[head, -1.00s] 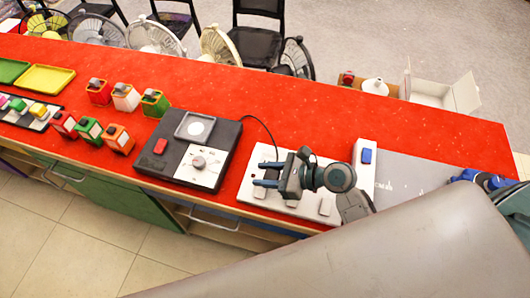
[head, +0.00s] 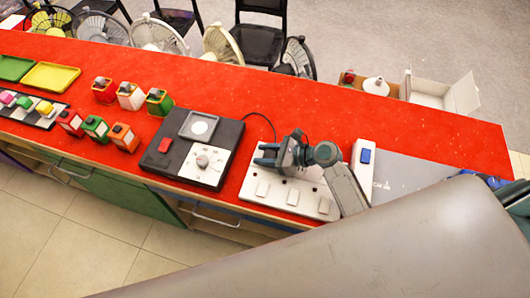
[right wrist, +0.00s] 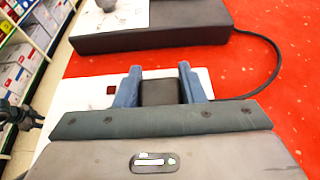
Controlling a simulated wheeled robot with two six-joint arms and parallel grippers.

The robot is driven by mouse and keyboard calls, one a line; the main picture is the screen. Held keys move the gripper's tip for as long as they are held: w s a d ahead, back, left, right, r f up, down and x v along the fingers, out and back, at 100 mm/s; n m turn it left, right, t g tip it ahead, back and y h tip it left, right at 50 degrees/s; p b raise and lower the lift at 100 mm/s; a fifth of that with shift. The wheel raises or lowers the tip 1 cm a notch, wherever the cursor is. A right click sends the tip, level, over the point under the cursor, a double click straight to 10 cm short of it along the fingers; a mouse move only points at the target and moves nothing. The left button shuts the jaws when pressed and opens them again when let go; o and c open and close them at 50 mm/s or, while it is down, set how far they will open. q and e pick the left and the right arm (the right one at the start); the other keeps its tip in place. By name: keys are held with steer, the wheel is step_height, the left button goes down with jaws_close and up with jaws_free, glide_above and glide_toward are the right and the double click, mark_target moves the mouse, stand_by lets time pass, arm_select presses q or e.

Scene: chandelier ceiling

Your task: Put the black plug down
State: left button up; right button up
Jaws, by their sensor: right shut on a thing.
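The black plug (right wrist: 160,92) is a dark block between the two blue fingers of my right gripper (right wrist: 160,86) in the right wrist view. The right gripper (head: 266,154) is shut on it, over the back part of the white socket board (head: 257,190). In the head view the plug is hard to make out among the fingers. The gap between plug and board cannot be judged. A dark cord (right wrist: 273,50) curves from the black device (head: 178,160) towards the gripper. My left gripper is not in view.
The red counter (head: 330,115) is clear behind the gripper. A white block with a blue button (head: 365,156) and a grey panel (head: 415,174) lie to the right. Several coloured containers (head: 130,97) and a yellow tray (head: 51,76) stand left.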

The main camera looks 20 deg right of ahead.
steer(key=shift+f, duration=0.1)
steer(key=o, duration=1)
steer(key=shift+s+d, duration=0.15)
steer(key=shift+d, duration=0.1)
steer(key=b+v, duration=0.2)
steer(key=v, duration=0.7)
steer(key=shift+s+d+r, duration=0.15)
steer(key=shift+d+r, duration=0.05)
steer(key=shift+v, duration=0.95)
steer(key=shift+s, duration=0.1)
